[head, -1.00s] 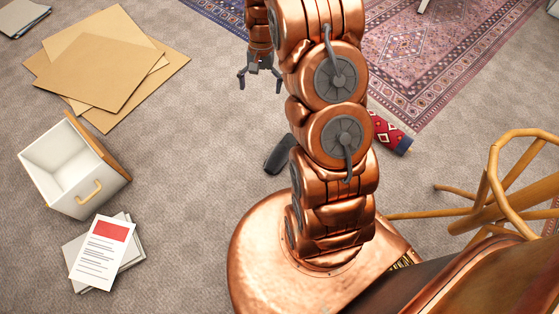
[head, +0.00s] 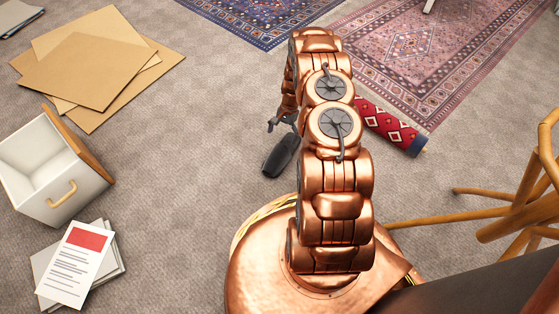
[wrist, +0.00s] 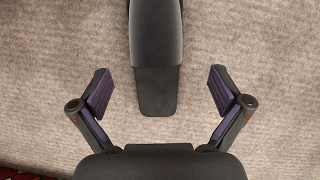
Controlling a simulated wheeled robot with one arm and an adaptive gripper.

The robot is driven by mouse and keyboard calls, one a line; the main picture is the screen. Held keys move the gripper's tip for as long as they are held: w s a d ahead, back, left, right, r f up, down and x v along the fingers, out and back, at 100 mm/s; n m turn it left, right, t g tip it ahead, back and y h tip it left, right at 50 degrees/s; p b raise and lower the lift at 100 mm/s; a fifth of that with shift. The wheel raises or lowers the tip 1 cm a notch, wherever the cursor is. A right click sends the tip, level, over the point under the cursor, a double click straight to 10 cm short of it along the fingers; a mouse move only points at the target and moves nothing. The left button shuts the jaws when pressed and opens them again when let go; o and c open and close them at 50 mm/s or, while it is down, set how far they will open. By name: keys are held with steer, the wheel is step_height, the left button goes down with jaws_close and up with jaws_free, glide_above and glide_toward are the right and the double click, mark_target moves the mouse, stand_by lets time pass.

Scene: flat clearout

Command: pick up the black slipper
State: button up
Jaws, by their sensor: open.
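The black slipper (head: 281,155) lies on the grey-beige carpet, just left of my arm in the head view. In the wrist view the slipper (wrist: 157,50) runs down from the top edge, its narrower flat end pointing toward my gripper. My gripper (wrist: 160,90) is open and empty, its two fingers spread on either side of the slipper's flat end without touching it. In the head view my gripper (head: 283,122) is partly hidden behind my arm, with one finger showing above the slipper.
A rolled red patterned rug (head: 391,126) lies right of my arm. A wooden chair (head: 520,210) stands at the right. At the left are cardboard sheets (head: 85,70), a white drawer box (head: 70,195) and a stack of papers (head: 75,265). Carpet left of the slipper is clear.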

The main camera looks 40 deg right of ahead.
mark_target(281, 149)
steer(key=shift+s+f, duration=0.1)
steer(key=shift+f, duration=0.8)
steer(key=shift+b+x, duration=0.55)
steer(key=shift+x, duration=0.25)
steer(key=shift+s+b+x, duration=0.2)
steer(key=shift+b+x, duration=0.6)
steer(key=shift+x, duration=0.6)
steer(key=shift+s+b+x, duration=0.2)
steer(key=shift+b+x, duration=0.6)
steer(key=shift+x, duration=0.6)
steer(key=shift+r, duration=0.15)
steer(key=c, duration=1.3)
steer(key=shift+r, duration=0.1)
